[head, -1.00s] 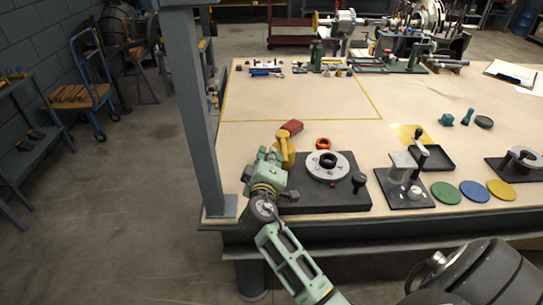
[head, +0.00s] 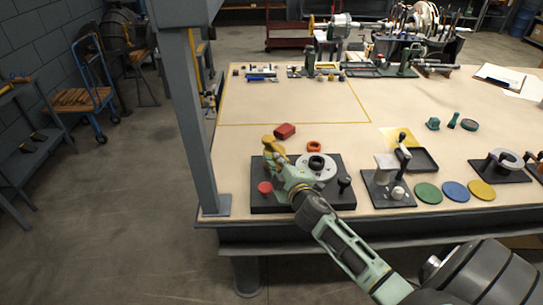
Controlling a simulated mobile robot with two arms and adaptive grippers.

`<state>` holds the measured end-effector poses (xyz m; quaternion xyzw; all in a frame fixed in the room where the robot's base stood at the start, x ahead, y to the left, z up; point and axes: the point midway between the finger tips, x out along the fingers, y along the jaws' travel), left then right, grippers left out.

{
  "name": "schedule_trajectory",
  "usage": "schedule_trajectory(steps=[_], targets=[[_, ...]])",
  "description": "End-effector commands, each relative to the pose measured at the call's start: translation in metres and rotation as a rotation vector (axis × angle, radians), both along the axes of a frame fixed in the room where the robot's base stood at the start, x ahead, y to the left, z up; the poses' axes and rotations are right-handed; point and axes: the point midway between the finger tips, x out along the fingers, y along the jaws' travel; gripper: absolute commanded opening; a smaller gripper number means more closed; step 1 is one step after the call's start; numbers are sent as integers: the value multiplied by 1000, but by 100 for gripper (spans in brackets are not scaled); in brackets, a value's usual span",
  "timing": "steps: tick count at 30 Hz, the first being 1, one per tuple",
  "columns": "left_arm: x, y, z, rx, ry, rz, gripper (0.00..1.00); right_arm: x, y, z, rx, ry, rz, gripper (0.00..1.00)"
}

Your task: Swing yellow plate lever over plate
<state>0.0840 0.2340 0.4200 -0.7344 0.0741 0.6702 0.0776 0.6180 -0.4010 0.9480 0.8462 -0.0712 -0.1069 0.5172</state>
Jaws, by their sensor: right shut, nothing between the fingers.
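The yellow lever (head: 272,145) stands at the back left of a black base plate (head: 330,199) near the table's front left corner. Its lower part is hidden by my right gripper. A pale round dial (head: 318,172) with a dark hub sits on the base, right of the gripper. A red round knob (head: 265,187) is at the base's left side. My right gripper (head: 276,164) is shut and empty, just in front of the yellow lever in the picture. I cannot tell whether they touch. My left gripper is not in view.
A red block (head: 285,131) and an orange ring (head: 314,146) lie behind the base. A black knob (head: 344,184) stands at its right. Farther right are a lever fixture (head: 383,192) and green, blue and yellow discs. A grey post (head: 200,120) rises at the left.

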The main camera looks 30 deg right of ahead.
Motion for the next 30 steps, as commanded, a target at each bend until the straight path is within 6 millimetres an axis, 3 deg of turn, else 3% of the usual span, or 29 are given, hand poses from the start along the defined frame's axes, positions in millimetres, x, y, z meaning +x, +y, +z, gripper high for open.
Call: schedule_trajectory(steps=[4, 13, 30], targets=[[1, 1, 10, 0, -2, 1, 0, -7, -16, 1, -10, 6, 140, 0], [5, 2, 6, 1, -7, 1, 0, -13, -44, -2, -8, 6, 418, 0], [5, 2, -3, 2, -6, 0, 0, -10, -73, -1, -1, 1, 416, 0]])
